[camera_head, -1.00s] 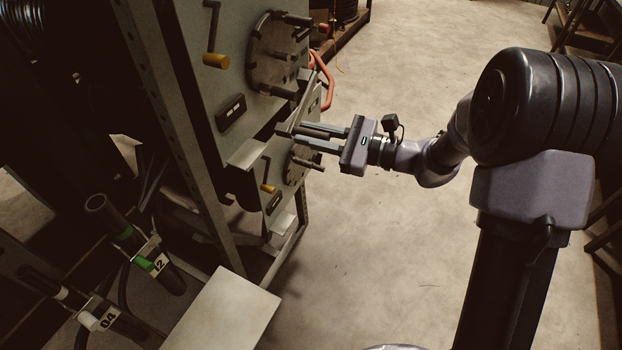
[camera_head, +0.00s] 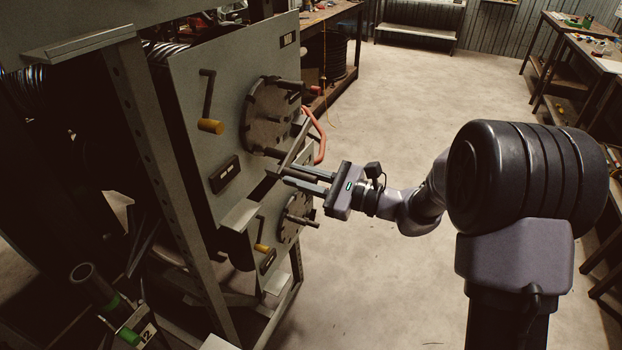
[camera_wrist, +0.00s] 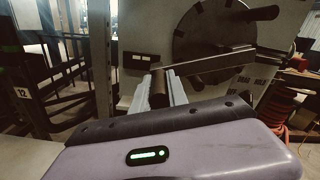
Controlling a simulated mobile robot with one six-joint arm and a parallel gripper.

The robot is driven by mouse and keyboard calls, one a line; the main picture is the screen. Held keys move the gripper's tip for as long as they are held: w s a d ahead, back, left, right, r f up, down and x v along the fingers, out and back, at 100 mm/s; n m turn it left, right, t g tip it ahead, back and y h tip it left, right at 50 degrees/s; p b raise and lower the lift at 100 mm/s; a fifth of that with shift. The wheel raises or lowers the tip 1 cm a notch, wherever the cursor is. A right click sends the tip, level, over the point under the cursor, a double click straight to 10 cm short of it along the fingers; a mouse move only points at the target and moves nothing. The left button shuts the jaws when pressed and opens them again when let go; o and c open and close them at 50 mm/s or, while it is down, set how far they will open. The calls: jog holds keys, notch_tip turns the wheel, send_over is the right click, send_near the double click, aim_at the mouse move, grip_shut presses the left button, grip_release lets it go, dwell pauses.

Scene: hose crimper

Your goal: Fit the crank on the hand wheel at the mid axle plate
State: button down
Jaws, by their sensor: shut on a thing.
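My gripper (camera_head: 302,180) is shut on the crank's dark round grip, which shows between the fingers in the wrist view (camera_wrist: 158,90). The crank's flat grey arm (camera_head: 297,143) slants up from the grip; in the wrist view (camera_wrist: 205,59) it runs right, across the wheel's lower face. A round dark hand wheel (camera_head: 266,117) with several protruding pegs is on the upper visible plate (camera_head: 190,85); the wheel also fills the upper right of the wrist view (camera_wrist: 215,35). The crank is in front of and below it. I cannot tell whether they touch.
A yellow-handled crank (camera_head: 210,126) sits left of the wheel. A lower plate has another wheel (camera_head: 293,222) and yellow handle (camera_head: 262,248). A red hose (camera_head: 320,140) hangs right of the upper plate. The floor right of the rack is clear.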

aim_at(271, 168)
jog(key=shift+x, duration=1.6)
jog(key=shift+s+d, duration=0.1)
jog(key=shift+d, duration=0.15)
jog(key=shift+b, duration=0.3)
jog(key=shift+p+x, duration=0.3)
jog(key=shift+x, duration=1.75)
jog(key=c, duration=1.2)
grip_release()
jog(key=shift+a, duration=0.1)
jog(key=p+v, duration=0.3)
jog(key=v, duration=1.4)
jog(key=shift+d, duration=0.25)
